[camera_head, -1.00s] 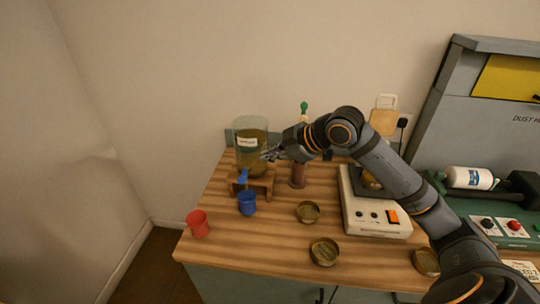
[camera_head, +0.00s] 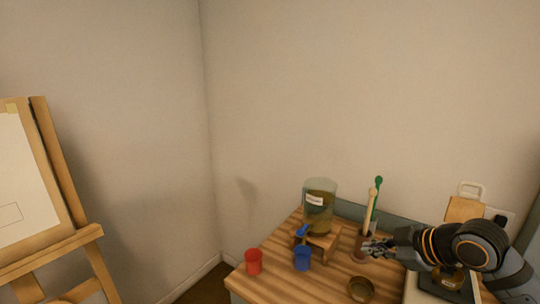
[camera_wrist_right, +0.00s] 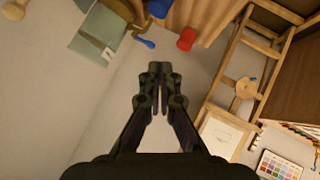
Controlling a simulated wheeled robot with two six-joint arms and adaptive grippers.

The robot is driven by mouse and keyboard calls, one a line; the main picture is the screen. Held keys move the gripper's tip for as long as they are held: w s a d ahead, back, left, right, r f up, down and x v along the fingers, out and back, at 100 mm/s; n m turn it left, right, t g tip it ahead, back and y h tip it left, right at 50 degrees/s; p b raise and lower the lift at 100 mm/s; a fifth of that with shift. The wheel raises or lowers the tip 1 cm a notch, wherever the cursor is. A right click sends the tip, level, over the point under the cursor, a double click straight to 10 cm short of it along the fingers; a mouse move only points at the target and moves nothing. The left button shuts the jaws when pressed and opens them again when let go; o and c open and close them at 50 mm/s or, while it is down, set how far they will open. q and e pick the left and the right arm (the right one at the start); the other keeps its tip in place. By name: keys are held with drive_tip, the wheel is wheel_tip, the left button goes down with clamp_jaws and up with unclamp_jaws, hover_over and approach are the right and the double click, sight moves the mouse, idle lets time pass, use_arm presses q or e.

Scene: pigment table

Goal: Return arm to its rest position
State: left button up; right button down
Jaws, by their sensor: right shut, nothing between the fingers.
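My right gripper (camera_head: 372,248) is shut and empty. It hovers above the wooden table, to the right of the glass jar (camera_head: 319,205) and in front of the brush holder. In the right wrist view the closed fingers (camera_wrist_right: 160,70) point toward the floor and wall area, with nothing between them. My right arm reaches in from the lower right, bent over the white device. My left gripper does not show in either view.
The jar stands on a wooden stand (camera_head: 325,240) with a blue tap (camera_head: 302,230). A blue cup (camera_head: 302,259), a red cup (camera_head: 253,262) and a brass dish (camera_head: 361,289) stand on the table (camera_head: 281,268). An easel (camera_head: 60,190) stands at left.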

wheel_tip(320, 180, down, 11)
drive_tip(key=s+a+m+g+h, duration=0.1)
drive_tip(key=s+a+m, duration=0.2)
drive_tip(key=s+d+f+m+g+h, duration=0.2)
drive_tip(key=s+f+m+g+h, duration=0.25)
drive_tip(key=s+f+m, duration=0.95)
drive_tip(key=s+d+f+n, duration=0.1)
drive_tip(key=s+f, duration=0.2)
drive_tip(key=f, duration=0.7)
drive_tip(key=s+d+f+n+g, duration=0.1)
drive_tip(key=s+f+n, duration=0.1)
drive_tip(key=f, duration=0.8)
drive_tip(key=s+d+f+n, duration=0.1)
drive_tip(key=s+f, duration=0.2)
drive_tip(key=f, duration=0.6)
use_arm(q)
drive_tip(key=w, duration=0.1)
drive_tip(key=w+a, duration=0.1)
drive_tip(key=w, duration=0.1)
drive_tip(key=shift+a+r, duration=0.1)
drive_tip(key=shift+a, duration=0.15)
use_arm(e)
drive_tip(key=s+d+f+g, duration=0.1)
drive_tip(key=s+f, duration=1.4)
drive_tip(key=s, duration=0.2)
drive_tip(key=shift+s+d, duration=0.15)
drive_tip(key=shift+s, duration=0.1)
